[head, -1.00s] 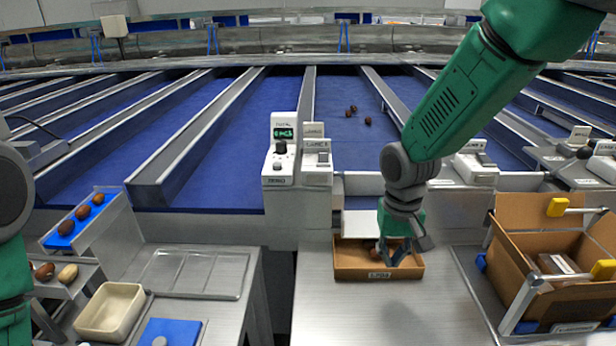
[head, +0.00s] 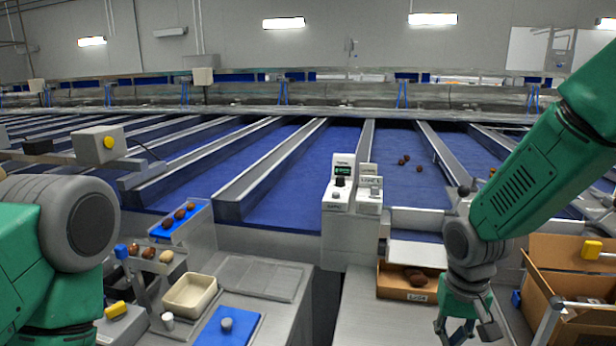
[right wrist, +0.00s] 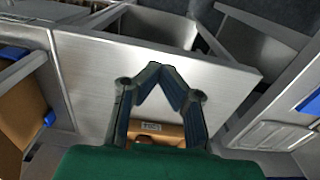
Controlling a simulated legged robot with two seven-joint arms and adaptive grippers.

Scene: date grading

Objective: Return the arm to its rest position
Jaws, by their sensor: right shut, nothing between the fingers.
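My right gripper (head: 458,332) is in the lower right of the head view, pointing down over the steel table, in front of and to the right of a small labelled cardboard tray (head: 402,293). Dark dates (head: 414,276) lie in that tray. In the right wrist view the fingers (right wrist: 157,72) meet at their tips with nothing between them, and a part of the tray (right wrist: 160,128) shows between the finger bases. My left arm enters at the left of the head view; its gripper is out of the picture.
A large cardboard box (head: 565,290) stands right of my right arm. A white scale (head: 338,185) stands behind the tray. A cream bin (head: 190,293) and a blue mat (head: 228,327) are on the left bench. Blue conveyor lanes (head: 285,170) run behind.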

